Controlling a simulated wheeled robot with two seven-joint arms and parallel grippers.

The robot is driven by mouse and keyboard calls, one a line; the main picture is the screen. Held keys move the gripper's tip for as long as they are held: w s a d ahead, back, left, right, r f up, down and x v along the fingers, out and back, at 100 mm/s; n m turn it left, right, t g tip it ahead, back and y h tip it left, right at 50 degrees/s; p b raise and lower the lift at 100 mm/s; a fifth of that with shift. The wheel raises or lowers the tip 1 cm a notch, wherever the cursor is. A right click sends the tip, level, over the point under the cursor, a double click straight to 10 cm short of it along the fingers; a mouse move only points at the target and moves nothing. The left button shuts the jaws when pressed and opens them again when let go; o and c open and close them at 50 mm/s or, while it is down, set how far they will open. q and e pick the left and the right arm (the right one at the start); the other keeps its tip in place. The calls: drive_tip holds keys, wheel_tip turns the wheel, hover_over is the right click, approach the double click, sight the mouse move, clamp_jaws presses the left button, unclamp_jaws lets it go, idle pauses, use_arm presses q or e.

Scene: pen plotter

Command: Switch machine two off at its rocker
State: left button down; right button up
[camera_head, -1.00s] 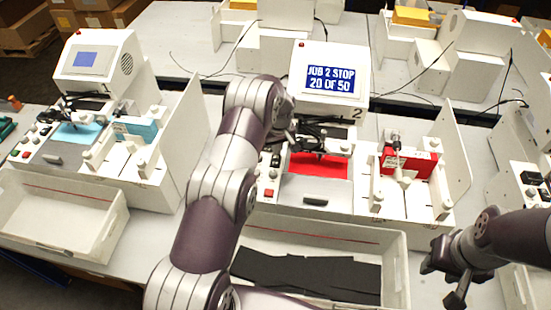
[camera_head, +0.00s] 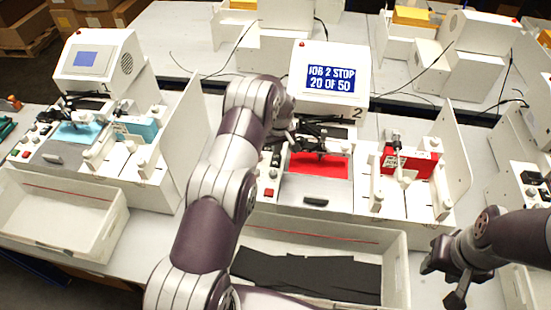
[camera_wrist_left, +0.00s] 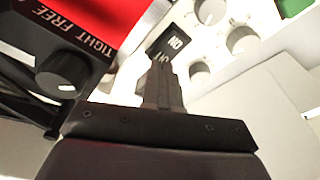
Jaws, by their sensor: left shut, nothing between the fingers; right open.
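Machine two (camera_head: 325,75) stands in the middle of the head view, marked with a 2. Its screen (camera_head: 335,82) reads "JOB 2 STOP 20 OF 50". My left arm reaches across the machine's left side and hides part of its panel. In the left wrist view a black rocker (camera_wrist_left: 165,50) with white lettering sits on the white panel. My left gripper (camera_wrist_left: 162,70) is shut and empty, its fingertips at the rocker's lower edge; I cannot tell whether they touch it. My right gripper (camera_head: 453,280) is open and empty, at the lower right of the head view.
In the wrist view, a black knob (camera_wrist_left: 62,75) and several white knobs (camera_wrist_left: 242,40) flank the rocker. A white tray (camera_head: 400,265) with black sheets stands in front of machine two. Another machine (camera_head: 98,65) stands at the left, with an empty tray (camera_head: 60,215).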

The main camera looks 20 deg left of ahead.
use_arm(q)
drive_tip(key=shift+f+b, duration=0.7)
drive_tip(key=shift+f, duration=0.15)
idle(0.3)
wheel_tip(320, 180, up, 6)
drive_tip(key=p, duration=0.3)
drive_tip(key=shift+r, duration=0.55)
